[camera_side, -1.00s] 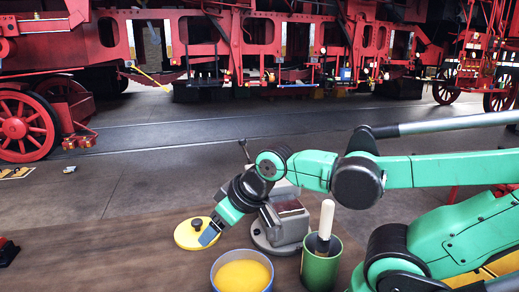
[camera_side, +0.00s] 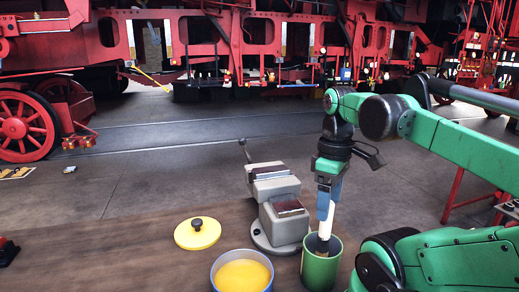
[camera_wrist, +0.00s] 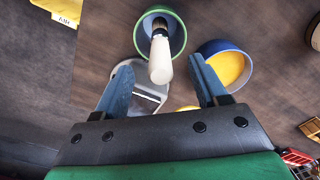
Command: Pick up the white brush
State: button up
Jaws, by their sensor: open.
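The white brush (camera_side: 326,229) stands handle up in a green cup (camera_side: 320,272) at the front of the bench. In the wrist view its pale handle (camera_wrist: 160,62) points towards me, with the dark bristle end inside the cup (camera_wrist: 178,15). My gripper (camera_side: 325,212) points down right above the cup, at the top of the handle, partly hiding it in the side view. In the wrist view the fingers of my gripper (camera_wrist: 160,66) are apart, with the handle's end showing between the fingertips. I cannot tell whether they touch it.
A blue bowl with yellow contents (camera_side: 242,272) stands left of the cup. A grey vise (camera_side: 283,225) stands close behind the cup. A yellow lid with a dark knob (camera_side: 190,238) lies farther left.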

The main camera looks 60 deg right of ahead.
aim_at(323, 243)
jog(key=shift+f, duration=2.25)
grip_shut()
